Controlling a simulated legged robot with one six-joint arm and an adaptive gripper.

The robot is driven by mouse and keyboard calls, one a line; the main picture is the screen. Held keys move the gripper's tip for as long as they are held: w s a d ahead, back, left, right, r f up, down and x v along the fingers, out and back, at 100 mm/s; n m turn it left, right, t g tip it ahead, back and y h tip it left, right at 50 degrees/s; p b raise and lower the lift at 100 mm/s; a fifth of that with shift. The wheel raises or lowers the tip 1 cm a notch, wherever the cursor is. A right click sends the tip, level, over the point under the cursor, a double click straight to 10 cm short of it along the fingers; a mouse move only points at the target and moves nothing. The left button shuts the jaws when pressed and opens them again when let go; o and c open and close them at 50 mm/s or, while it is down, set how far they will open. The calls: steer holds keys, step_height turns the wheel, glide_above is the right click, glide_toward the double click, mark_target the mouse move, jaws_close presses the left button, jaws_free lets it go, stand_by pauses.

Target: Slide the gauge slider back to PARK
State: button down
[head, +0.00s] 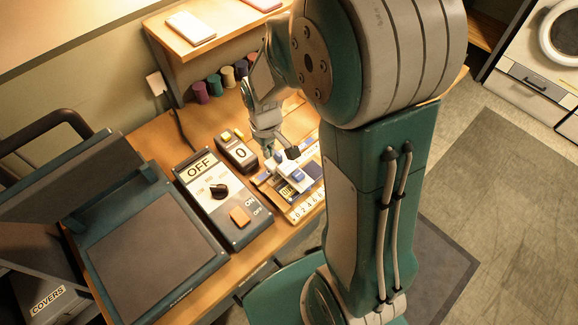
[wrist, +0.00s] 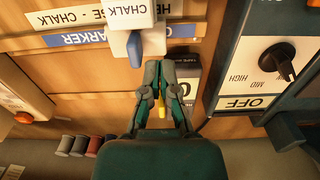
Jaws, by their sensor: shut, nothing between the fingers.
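The gauge (head: 308,207) lies on the bench, with a number scale along its near edge. A white block with a blue part (head: 297,178) sits on it. In the wrist view a white block lettered CHALK (wrist: 128,14) has a blue tab (wrist: 135,48) pointing toward me. My gripper (head: 280,153) is over the far side of the gauge. In the wrist view my gripper (wrist: 163,68) is shut and empty, its tips just right of and below the blue tab, apparently apart from it. I cannot read a PARK mark.
Left of the gauge stand a small counter box reading 0 (head: 240,152) and a switch box (head: 226,200) with a dark knob and an OFF label. A large dark tray (head: 205,240) lies further left. Several coloured spools (head: 228,76) stand at the back under a shelf (head: 215,38).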

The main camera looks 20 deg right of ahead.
steer(key=shift+f, duration=0.15)
steer(key=shift+d+f, duration=0.1)
steer(key=shift+f, duration=1.3)
steer(key=shift+w+d, duration=0.9)
steer(key=shift+d, duration=1.85)
steer(key=shift+w+d, duration=0.9)
steer(key=shift+d, duration=1.9)
steer(key=shift+w+d, duration=0.9)
steer(key=shift+d, duration=1.85)
steer(key=shift+w+d, duration=0.15)
steer(key=shift+d, duration=0.2)
step_height(320, 180, up, 7)
steer(key=a, duration=0.1)
steer(key=shift+s, duration=0.2)
steer(key=shift+a, duration=0.1)
